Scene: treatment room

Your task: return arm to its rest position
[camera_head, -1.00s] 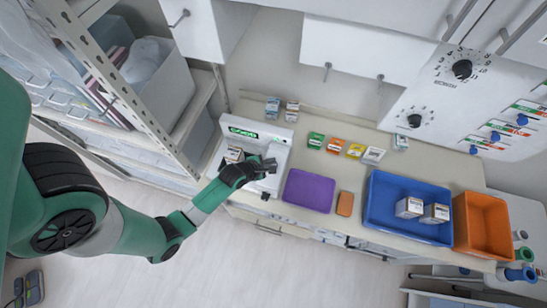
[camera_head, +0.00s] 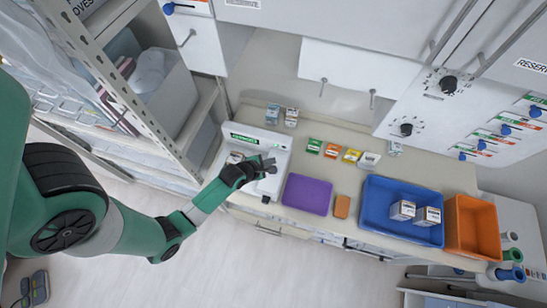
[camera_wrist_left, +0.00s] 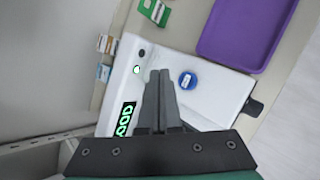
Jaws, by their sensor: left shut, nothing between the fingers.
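My left gripper (camera_head: 268,165) is at the end of my green left arm, over the white device with a green display (camera_head: 262,137) at the left end of the counter. In the left wrist view its fingers (camera_wrist_left: 160,80) are shut with nothing between them. The white device (camera_wrist_left: 215,95) lies beneath them, with a round blue button (camera_wrist_left: 187,80) beside the fingertips. Whether the fingers touch the device, I cannot tell. My right gripper is not in view.
Several small coloured boxes stand behind. A shelf rack (camera_head: 125,80) is at left.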

